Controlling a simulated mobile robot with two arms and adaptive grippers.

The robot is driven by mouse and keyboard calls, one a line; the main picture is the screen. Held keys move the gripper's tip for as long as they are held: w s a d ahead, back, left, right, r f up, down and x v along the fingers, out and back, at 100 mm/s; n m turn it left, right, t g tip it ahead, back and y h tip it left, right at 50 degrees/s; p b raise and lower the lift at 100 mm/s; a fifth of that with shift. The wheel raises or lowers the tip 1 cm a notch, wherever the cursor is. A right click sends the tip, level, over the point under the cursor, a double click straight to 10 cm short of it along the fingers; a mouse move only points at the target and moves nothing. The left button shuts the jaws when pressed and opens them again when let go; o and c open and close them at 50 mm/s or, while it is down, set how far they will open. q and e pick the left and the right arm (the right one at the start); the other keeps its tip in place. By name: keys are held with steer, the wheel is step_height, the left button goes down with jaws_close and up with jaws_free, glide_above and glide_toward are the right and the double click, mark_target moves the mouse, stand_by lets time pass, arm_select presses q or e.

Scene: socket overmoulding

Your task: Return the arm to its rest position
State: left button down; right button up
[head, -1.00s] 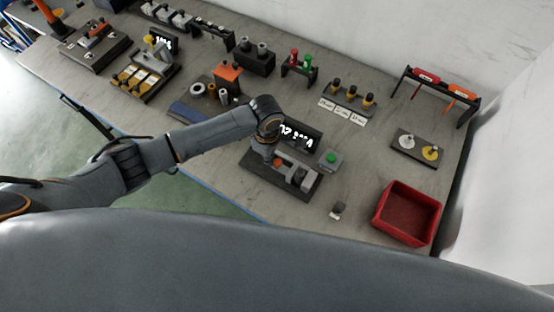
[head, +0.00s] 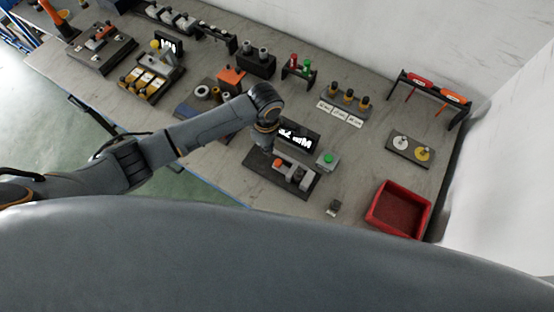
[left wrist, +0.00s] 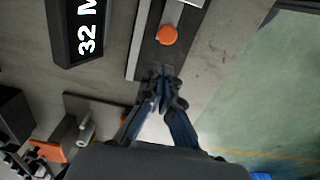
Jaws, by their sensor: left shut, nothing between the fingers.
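My left arm reaches in from the left in the head view and bends down at the wrist. My left gripper (head: 259,152) points down at the left end of a dark fixture (head: 299,187) with an orange knob and a grey block. In the left wrist view my left gripper (left wrist: 161,84) is shut and empty. Its fingertips appear just below the orange knob (left wrist: 167,35), apart from it as far as I can tell. My right gripper is in neither view.
A black display (head: 297,135) and a green button box (head: 327,159) stand beside the fixture. A red bin (head: 372,216) is near the bench's right end. Several other stations line the back. Bare bench (head: 233,172) lies left of the fixture; green floor lies beyond the front edge.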

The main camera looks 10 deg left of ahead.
arm_select(q)
steer(key=shift+r, duration=0.5)
